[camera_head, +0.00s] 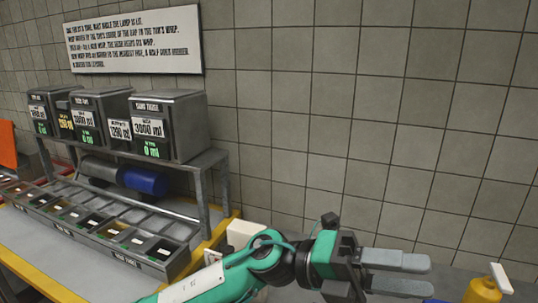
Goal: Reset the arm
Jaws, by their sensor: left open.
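My left arm comes in along the bottom, green and black with a white panel. Its gripper (428,276) is open, with two grey fingers pointing right and a gap between them. Nothing shows between the fingers. The gripper is in front of the tiled wall, to the right of the counter and well apart from the metal dispensers. My right gripper does not show.
A counter (62,283) with a yellow edge is at the left. It bears a rack of compartments (180,264), a blue cylinder (146,182) and metal dispensers (181,112). A sign (134,42) hangs above. A yellow bottle (483,291) stands near the fingertips.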

